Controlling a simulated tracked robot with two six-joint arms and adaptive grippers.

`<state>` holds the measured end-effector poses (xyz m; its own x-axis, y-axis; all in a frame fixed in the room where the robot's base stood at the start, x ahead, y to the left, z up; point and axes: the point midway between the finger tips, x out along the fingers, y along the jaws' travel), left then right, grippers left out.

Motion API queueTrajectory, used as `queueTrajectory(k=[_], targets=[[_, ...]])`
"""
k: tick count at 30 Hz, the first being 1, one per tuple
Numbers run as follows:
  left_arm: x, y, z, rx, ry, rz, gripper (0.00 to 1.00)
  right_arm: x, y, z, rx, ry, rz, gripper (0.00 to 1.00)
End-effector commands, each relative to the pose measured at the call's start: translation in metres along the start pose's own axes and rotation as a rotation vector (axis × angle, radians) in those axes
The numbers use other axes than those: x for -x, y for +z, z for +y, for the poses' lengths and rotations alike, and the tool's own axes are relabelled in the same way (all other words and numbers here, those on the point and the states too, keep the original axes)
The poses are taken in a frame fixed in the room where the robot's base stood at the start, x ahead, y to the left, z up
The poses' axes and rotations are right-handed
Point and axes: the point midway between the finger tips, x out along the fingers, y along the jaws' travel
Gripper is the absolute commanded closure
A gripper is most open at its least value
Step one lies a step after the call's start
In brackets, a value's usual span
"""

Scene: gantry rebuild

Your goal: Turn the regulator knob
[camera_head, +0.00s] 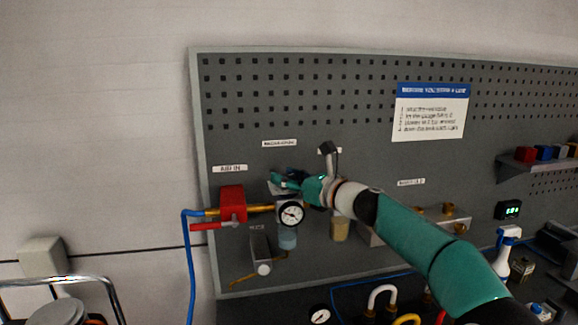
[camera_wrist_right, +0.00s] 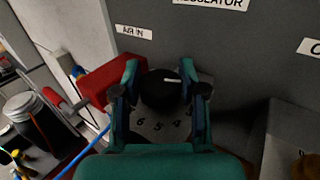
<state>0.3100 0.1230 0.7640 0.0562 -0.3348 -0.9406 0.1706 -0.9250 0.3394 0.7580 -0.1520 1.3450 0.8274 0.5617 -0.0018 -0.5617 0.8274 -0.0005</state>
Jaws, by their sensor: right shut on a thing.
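The regulator knob (camera_wrist_right: 160,92) is black with a short white mark on top, in the right wrist view. It sits on a grey plate (camera_wrist_right: 158,130) with the numbers 6, 5 and 4 visible. My right gripper (camera_wrist_right: 160,82) is shut on the knob, one teal finger on each side. In the head view my right gripper (camera_head: 280,182) reaches in from the lower right and hides the knob. A round white gauge (camera_head: 291,214) shows just below the gripper. My left gripper is not in view.
A red valve (camera_head: 232,204) with a blue hose (camera_head: 190,260) stands left of the regulator on the grey pegboard (camera_head: 300,80). A clear bowl (camera_head: 287,238) hangs below the gauge. A spray bottle (camera_head: 503,255) stands at the lower right.

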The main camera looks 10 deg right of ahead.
Motion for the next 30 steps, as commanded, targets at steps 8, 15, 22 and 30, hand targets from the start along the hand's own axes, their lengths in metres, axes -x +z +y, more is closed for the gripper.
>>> queueTrajectory(k=[8, 15, 22, 30], targets=[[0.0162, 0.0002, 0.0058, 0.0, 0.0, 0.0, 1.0, 0.0007, 0.0041, -0.0015, 0.001, 0.097, -0.006, 0.93], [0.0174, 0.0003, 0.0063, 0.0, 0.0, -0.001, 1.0, 0.0017, 0.0032, -0.0013, 0.0, 0.118, -0.006, 0.93], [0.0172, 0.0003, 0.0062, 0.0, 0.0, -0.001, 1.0, 0.0017, 0.0032, -0.0013, 0.0, 0.117, -0.006, 0.93], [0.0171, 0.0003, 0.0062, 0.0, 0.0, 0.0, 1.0, 0.0013, 0.002, -0.0008, 0.0, 0.118, -0.004, 0.32]])
